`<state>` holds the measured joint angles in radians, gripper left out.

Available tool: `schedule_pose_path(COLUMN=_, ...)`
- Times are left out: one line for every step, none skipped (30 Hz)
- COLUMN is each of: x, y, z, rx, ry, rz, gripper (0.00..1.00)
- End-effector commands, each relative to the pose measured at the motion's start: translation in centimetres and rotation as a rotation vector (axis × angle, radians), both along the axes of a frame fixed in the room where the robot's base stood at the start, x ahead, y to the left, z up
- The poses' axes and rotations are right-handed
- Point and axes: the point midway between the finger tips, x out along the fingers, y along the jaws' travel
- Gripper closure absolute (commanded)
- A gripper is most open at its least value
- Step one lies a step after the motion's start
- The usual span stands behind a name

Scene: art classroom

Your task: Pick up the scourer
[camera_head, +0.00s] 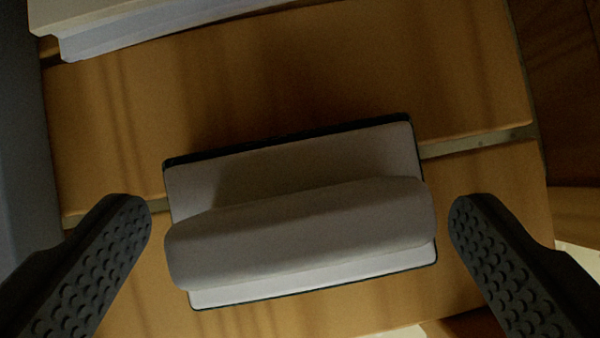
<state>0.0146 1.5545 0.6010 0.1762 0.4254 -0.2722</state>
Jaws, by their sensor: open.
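The scourer (300,234) lies on a wooden surface in the middle of the camera view. It looks like a grey block with a thick rounded handle along its length and a dark lower edge. It sits slightly tilted in the picture, its right end higher. My gripper (301,215) is open, with one black studded finger to the left of the scourer and one to the right. The handle lies between the fingertips, with a small gap at each side. I cannot tell how far the fingertips are above the surface.
A pale stacked object (150,28) lies at the top left. A grey upright shape (22,150) stands along the left edge. The wood beyond the scourer is clear.

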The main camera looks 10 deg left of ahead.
Motion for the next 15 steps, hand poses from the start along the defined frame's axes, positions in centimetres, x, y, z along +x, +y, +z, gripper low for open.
schedule_pose_path(x=0.13, y=0.03, z=-0.19, rx=0.0, ry=-0.001, rz=0.0, gripper=0.04)
schedule_pose_path(x=0.17, y=0.03, z=-0.31, rx=0.0, ry=-0.001, rz=0.0, gripper=0.04)
schedule_pose_path(x=0.22, y=0.03, z=-0.39, rx=0.0, ry=-0.001, rz=0.001, gripper=0.04)
schedule_pose_path(x=0.25, y=0.03, z=-0.42, rx=0.0, ry=-0.001, rz=0.001, gripper=0.04)
schedule_pose_path(x=0.28, y=0.04, z=-0.44, rx=0.0, ry=-0.001, rz=0.001, gripper=0.04)
schedule_pose_path(x=0.3, y=0.04, z=-0.44, rx=0.0, ry=-0.001, rz=0.001, gripper=0.04)
schedule_pose_path(x=0.3, y=0.05, z=-0.44, rx=0.0, ry=-0.001, rz=0.001, gripper=0.04)
schedule_pose_path(x=0.3, y=0.05, z=-0.44, rx=0.0, ry=-0.001, rz=0.001, gripper=0.04)
schedule_pose_path(x=0.3, y=0.05, z=-0.44, rx=0.0, ry=-0.001, rz=0.001, gripper=0.04)
schedule_pose_path(x=0.3, y=0.05, z=-0.44, rx=0.0, ry=-0.001, rz=0.001, gripper=0.04)
schedule_pose_path(x=0.29, y=0.04, z=-0.44, rx=0.0, ry=-0.001, rz=0.001, gripper=0.04)
schedule_pose_path(x=0.29, y=0.04, z=-0.44, rx=0.0, ry=-0.001, rz=0.001, gripper=0.04)
schedule_pose_path(x=0.29, y=0.03, z=-0.43, rx=0.0, ry=-0.001, rz=0.001, gripper=0.08)
schedule_pose_path(x=0.29, y=0.03, z=-0.43, rx=0.0, ry=-0.001, rz=0.001, gripper=0.14)
schedule_pose_path(x=0.29, y=0.04, z=-0.43, rx=0.0, ry=-0.001, rz=0.001, gripper=0.22)
